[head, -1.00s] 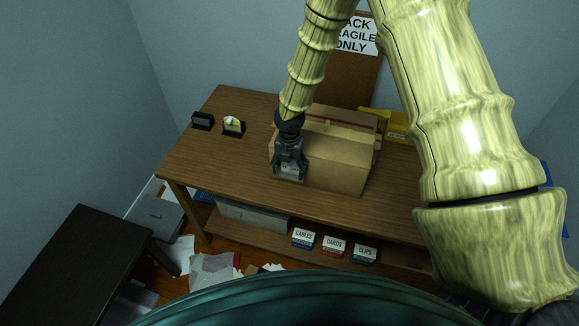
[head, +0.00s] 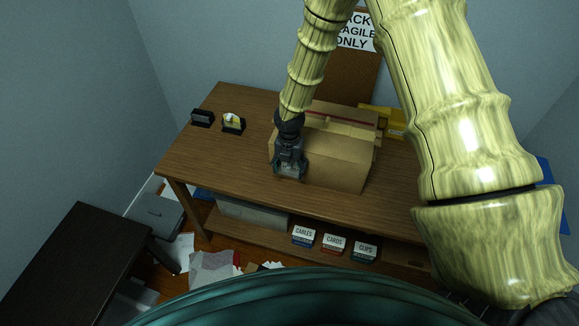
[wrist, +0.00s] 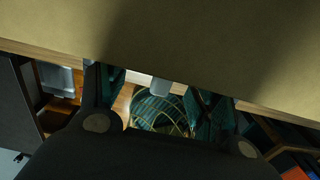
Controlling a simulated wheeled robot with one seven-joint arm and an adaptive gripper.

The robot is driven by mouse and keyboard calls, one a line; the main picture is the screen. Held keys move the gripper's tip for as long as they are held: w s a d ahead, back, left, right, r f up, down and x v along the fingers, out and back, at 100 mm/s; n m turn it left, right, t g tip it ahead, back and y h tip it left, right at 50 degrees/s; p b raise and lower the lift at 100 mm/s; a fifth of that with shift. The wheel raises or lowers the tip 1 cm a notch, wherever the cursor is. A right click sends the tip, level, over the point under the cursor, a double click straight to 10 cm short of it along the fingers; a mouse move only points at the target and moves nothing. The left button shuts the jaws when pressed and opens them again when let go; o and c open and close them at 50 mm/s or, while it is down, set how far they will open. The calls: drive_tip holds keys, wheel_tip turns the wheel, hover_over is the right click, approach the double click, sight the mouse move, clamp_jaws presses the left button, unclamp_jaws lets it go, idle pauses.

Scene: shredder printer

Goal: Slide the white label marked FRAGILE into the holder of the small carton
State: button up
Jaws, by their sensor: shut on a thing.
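A brown carton (head: 338,162) stands on the wooden desk, its front face toward me. My gripper (head: 290,174) points down at the left part of that face, close against it; I cannot tell whether it touches. In the wrist view my gripper (wrist: 156,98) has a finger on each side of a small pale piece (wrist: 160,86), just below the tan carton surface (wrist: 170,40). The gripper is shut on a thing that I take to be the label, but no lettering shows. The carton's holder cannot be made out and may be hidden behind the gripper.
Two small black stands are at the desk's back left, one dark (head: 202,118), one holding yellow and white pieces (head: 233,123). Yellow boxes (head: 395,128) stand behind the carton at right. A sign (head: 357,32) leans behind. The desk's left part (head: 215,165) is clear.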

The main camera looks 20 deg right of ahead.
drive_tip(key=o, duration=0.9)
wheel_tip(320, 180, up, 12)
drive_tip(key=s+a+f+m+y+b, duration=0.2)
drive_tip(key=s+a+f+m+b, duration=0.1)
drive_tip(key=s+f+m, duration=1.25)
drive_tip(key=s+d+f+m+b, duration=0.1)
drive_tip(key=s+d+f+m, duration=0.1)
drive_tip(key=s+f+m, duration=0.2)
drive_tip(key=s+d+f+m+h+b, duration=0.1)
drive_tip(key=s+f+m, duration=0.3)
drive_tip(key=s, duration=0.6)
drive_tip(key=s+d+f+m+h+b, duration=0.1)
drive_tip(key=s+d+f+m, duration=0.2)
drive_tip(key=s+m, duration=0.3)
drive_tip(key=shift+s+d+f, duration=0.2)
drive_tip(key=shift+s+f, duration=0.25)
